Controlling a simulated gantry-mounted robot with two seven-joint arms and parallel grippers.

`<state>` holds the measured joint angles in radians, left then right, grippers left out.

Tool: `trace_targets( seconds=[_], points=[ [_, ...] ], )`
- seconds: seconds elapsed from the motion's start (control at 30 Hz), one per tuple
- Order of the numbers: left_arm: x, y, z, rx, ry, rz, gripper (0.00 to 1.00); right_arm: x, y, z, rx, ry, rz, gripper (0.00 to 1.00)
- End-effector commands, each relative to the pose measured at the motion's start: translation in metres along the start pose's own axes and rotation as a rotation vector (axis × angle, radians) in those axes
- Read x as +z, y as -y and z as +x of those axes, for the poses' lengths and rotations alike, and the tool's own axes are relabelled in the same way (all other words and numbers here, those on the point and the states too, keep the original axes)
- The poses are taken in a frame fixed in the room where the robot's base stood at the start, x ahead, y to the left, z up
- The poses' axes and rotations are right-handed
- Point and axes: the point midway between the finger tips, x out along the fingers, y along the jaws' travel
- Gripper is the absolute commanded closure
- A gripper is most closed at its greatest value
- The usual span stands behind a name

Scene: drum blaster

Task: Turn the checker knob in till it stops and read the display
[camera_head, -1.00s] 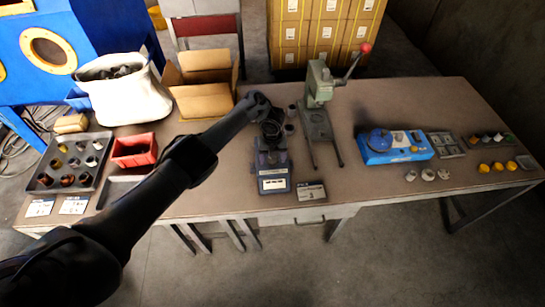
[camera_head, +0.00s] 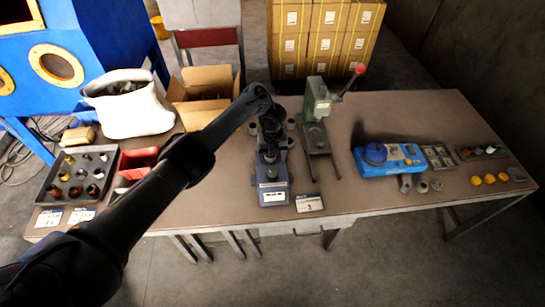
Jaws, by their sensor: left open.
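A dark blue bench device (camera_head: 272,188) with a pale label or display on its front stands near the table's front edge. It looks like the checker, but the display is too small to read. My left arm comes in from the left, and its dark left gripper (camera_head: 271,140) points down at the back of this device. The jaws are open. The gripper and wrist hide the knob area, so I cannot tell whether the fingers touch or surround a knob. My right gripper is not in view.
A green lever press (camera_head: 318,103) with a red-tipped handle stands just right of the gripper. A blue box (camera_head: 390,160) and small parts sit farther right. A parts tray (camera_head: 76,174), red bin (camera_head: 137,160), white sack (camera_head: 130,105) and open carton (camera_head: 203,92) are left.

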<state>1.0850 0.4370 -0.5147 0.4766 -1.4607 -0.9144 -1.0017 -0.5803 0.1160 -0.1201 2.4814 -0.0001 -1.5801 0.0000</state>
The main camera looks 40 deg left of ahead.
Motion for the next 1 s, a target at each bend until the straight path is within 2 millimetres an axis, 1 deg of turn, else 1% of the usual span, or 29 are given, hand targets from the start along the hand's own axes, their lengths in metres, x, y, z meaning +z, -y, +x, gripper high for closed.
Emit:
trace_targets(
  seconds=[0.03, 0.2, 0.63, 0.77, 0.87, 0.93, 0.97, 1.0],
  points=[
    [0.0, 0.0, -0.008, 0.001, 0.0, -0.001, 0.27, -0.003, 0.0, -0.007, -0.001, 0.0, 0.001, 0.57],
    [0.0, 0.0, -0.013, 0.0, 0.0, -0.001, 0.27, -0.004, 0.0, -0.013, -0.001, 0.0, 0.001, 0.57],
    [0.0, 0.0, -0.013, -0.001, 0.0, -0.004, 0.27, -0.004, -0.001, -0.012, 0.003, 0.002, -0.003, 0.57],
    [0.001, -0.001, -0.013, 0.007, 0.005, -0.062, 0.27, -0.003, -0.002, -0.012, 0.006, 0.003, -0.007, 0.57],
    [0.012, -0.006, -0.014, 0.033, 0.053, -0.209, 0.27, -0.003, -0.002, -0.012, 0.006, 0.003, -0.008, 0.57],
    [0.031, -0.004, -0.02, 0.037, 0.14, -0.396, 0.27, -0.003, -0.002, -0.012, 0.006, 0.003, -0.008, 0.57],
    [0.042, -0.002, -0.026, 0.026, 0.188, -0.498, 0.27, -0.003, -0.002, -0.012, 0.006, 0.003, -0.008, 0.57],
    [0.059, 0.003, -0.038, -0.003, 0.255, -0.657, 0.27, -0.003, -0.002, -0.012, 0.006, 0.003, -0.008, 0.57]
  ],
)
